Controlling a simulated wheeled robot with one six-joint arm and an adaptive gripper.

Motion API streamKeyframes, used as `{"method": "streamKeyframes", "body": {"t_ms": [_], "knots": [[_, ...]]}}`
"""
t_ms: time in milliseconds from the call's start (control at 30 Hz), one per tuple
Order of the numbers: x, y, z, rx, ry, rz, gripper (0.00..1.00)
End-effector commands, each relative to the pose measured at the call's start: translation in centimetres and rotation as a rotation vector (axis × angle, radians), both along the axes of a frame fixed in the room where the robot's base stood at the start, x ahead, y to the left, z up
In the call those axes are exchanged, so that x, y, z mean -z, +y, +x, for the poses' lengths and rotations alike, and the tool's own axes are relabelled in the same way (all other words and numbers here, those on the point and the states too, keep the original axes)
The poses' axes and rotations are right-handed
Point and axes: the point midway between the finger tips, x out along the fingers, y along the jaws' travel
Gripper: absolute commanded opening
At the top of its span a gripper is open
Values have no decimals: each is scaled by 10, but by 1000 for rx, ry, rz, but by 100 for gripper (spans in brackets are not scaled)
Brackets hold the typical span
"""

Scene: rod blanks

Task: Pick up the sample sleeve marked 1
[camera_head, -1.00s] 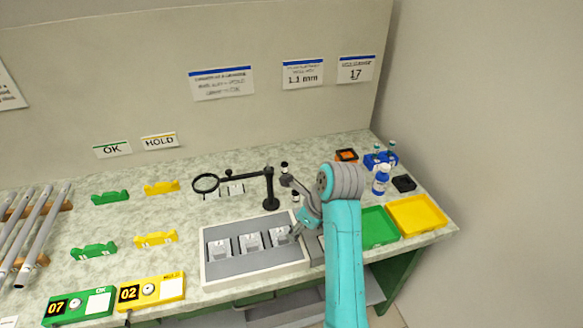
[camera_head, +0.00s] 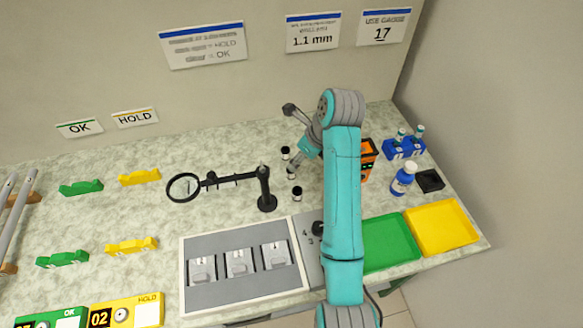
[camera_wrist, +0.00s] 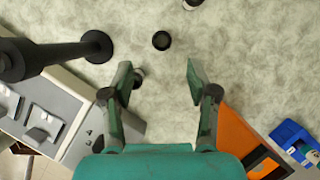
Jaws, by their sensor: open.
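Small dark sleeves stand on the speckled bench. In the wrist view one dark round sleeve (camera_wrist: 161,40) is ahead of my gripper (camera_wrist: 160,75), between the lines of its fingers. Another sleeve (camera_wrist: 138,78) is partly hidden behind the left finger, and a third (camera_wrist: 192,3) is cut off at the top edge. In the head view one sleeve (camera_head: 285,153) is farther back and another (camera_head: 297,193) is beside the magnifier stand. My gripper is open and empty above the bench among them. No number on any sleeve can be read.
The magnifier stand (camera_head: 267,203) is close to the sleeves and also shows in the wrist view (camera_wrist: 95,46). A grey panel with slots (camera_head: 215,295) is in front. An orange box (camera_head: 369,148), blue rack (camera_head: 403,150), green tray (camera_head: 388,243) and yellow tray (camera_head: 441,229) are right.

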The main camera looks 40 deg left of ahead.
Motion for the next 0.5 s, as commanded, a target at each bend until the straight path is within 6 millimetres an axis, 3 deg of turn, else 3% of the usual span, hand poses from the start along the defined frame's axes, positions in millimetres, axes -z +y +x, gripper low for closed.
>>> {"method": "streamKeyframes", "body": {"t_ms": [500], "knots": [[50, 19, 3, 0, 1, -2, 59]]}}
